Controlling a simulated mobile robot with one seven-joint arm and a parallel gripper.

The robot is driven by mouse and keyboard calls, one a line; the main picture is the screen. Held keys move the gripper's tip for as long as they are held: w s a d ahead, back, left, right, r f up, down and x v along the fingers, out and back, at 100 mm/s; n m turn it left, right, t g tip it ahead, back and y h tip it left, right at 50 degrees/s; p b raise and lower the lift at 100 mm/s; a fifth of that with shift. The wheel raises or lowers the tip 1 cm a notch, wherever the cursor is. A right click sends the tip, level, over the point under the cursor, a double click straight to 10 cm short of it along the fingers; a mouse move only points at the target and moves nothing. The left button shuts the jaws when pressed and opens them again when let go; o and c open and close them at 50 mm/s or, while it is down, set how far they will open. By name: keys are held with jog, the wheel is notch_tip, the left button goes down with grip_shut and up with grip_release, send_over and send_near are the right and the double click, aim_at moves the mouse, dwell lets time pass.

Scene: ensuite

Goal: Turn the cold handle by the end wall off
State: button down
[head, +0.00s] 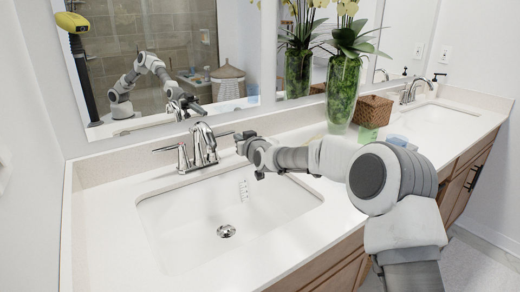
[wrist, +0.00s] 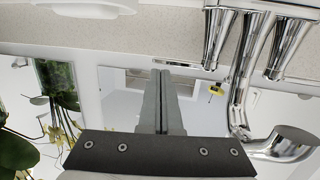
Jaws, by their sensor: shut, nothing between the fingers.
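The chrome faucet (head: 203,146) of the near sink stands by the left wall, with a lever handle on each side of its spout. I take its right handle (head: 220,135) as the cold one; its lever points right, toward my gripper. In the wrist view, which is upside down, this handle's base (wrist: 221,38) is at the upper right and its thin lever reaches left to the fingertips. My gripper (head: 240,139) is shut and empty at the lever's end; I cannot tell if they touch. The left handle (head: 181,157) has its lever pointing left. I see no clear water stream.
The near sink basin (head: 225,215) lies below the gripper. A mirror (head: 170,40) rises behind the faucet. A green glass vase (head: 342,95) with orchids and a woven box (head: 373,109) stand to the right, before a second sink (head: 432,115). The front counter is clear.

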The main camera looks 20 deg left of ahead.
jog(key=s+d+r+m+g+h+p, duration=0.1)
jog(key=s+d+r+m+g+h, duration=0.2)
jog(key=s+d, duration=1.1)
jog(key=s+d+r+h, duration=0.3)
jog(key=s+d+h, duration=0.5)
jog(key=d, duration=0.9)
jog(key=s+d+f+m+g, duration=0.2)
jog(key=s+d, duration=0.4)
jog(key=s, duration=0.6)
jog(key=s+d+f+m+g, duration=0.25)
jog(key=s+d, duration=0.35)
jog(key=s, duration=0.5)
notch_tip(320, 180, up, 17)
jog(key=s+p, duration=0.1)
jog(key=p, duration=1.5)
jog(key=shift+s+a+f+y, duration=0.15)
jog(key=shift+a+f+y, duration=0.05)
jog(key=shift+y, duration=0.2)
